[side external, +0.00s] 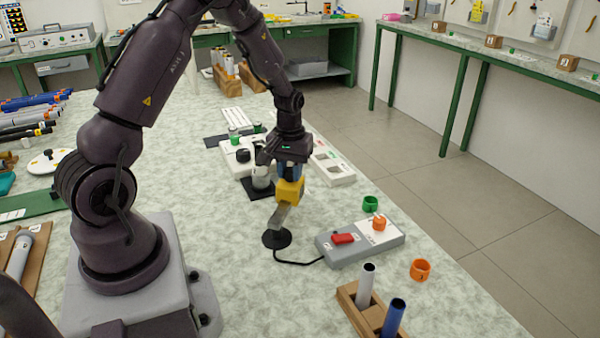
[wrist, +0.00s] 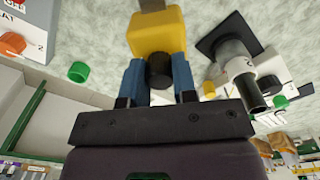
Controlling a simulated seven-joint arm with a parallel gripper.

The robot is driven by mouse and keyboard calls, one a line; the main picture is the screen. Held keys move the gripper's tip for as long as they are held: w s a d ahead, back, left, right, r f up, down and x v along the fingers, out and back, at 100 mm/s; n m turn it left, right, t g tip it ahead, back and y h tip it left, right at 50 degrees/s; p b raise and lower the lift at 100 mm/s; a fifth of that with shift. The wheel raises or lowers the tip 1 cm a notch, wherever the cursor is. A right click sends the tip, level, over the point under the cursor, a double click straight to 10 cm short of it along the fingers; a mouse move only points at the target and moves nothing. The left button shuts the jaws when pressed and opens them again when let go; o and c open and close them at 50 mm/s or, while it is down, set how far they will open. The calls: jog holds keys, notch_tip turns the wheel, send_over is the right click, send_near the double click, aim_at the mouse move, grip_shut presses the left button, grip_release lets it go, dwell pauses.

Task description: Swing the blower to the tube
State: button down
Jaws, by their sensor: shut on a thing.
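The blower (side external: 289,193) has a yellow body on a tilted grey stem, above a round black base (side external: 277,239). In the wrist view its yellow body (wrist: 157,32) has a black knob (wrist: 160,70) on the near side. My gripper (side external: 289,172) is shut on the blower; its blue fingers stand on either side of the knob in the wrist view (wrist: 160,82). A grey upright holder (side external: 262,182) on a square black plate stands just behind and left of the blower. The wrist view shows this holder (wrist: 237,58) at right with a dark-ended tube (wrist: 254,95), apart from the blower.
A grey control box (side external: 360,240) with red and orange buttons is cabled to the blower's base. A green ring (side external: 370,203) and an orange ring (side external: 420,270) lie nearby. A wooden rack (side external: 349,294) holds a white and a blue tube. A white tray (side external: 332,168) lies behind the blower.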

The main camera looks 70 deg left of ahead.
jog(key=shift+s+a+n, duration=0.4)
jog(key=shift+s+n, duration=0.4)
jog(key=shift+n, duration=0.25)
jog(key=shift+s+a+n, duration=0.35)
jog(key=shift+s+n, duration=0.5)
jog(key=shift+n, duration=0.15)
jog(key=shift+s+a+n, duration=0.4)
jog(key=shift+s+n, duration=0.4)
jog(key=shift+n, duration=0.25)
jog(key=c, duration=0.9)
grip_release()
notch_tip(320, 180, up, 13)
